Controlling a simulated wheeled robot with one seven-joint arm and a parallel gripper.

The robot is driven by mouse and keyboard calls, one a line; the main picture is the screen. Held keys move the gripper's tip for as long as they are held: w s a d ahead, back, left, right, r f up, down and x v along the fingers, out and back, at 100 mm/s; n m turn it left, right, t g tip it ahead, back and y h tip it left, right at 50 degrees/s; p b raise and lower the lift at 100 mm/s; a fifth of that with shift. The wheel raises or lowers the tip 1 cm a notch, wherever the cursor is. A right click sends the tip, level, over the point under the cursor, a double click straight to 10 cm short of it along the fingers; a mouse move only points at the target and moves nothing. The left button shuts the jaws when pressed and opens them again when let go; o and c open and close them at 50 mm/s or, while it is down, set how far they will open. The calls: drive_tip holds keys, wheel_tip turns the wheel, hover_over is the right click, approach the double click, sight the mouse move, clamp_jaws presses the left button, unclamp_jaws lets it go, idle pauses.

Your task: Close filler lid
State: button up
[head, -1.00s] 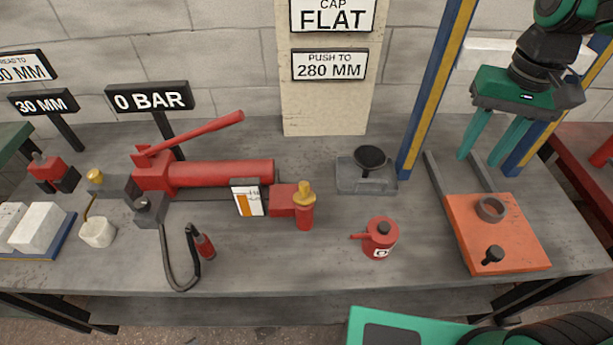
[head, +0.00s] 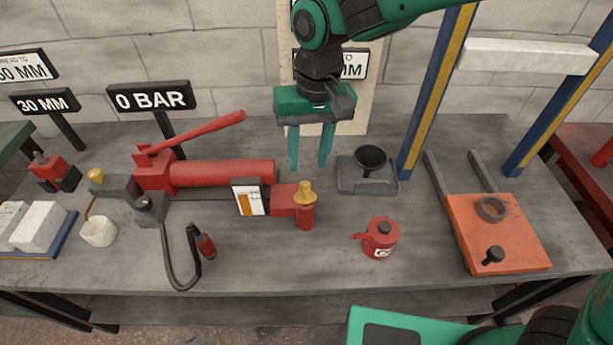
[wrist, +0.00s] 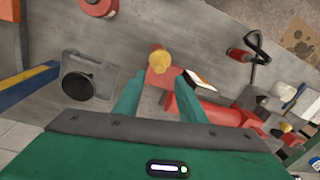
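I cannot tell for sure which part is the filler lid. A red hydraulic pump (head: 222,173) lies on the bench, with a gold cap (head: 305,193) upright on its right end. The gold cap also shows in the wrist view (wrist: 159,61), between and beyond my fingertips. At the pump's left end is a grey block (head: 150,208) with a small dark round part on it. My gripper (head: 309,166) is open and empty, pointing down above the bench, behind the gold cap and left of the grey tray.
A grey tray (head: 350,185) holds a black funnel-like cup (head: 371,158). A red can (head: 381,240) stands in front of it. A blue and yellow frame (head: 428,110) and an orange block (head: 480,245) are at right. A hose (head: 172,262) lies at front left. Bench between can and hose is clear.

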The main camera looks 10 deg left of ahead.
sight(306, 183)
drive_tip(key=f, duration=0.7)
drive_tip(key=shift+s+a+f, duration=0.1)
drive_tip(key=shift+a, duration=0.1)
clamp_jaws()
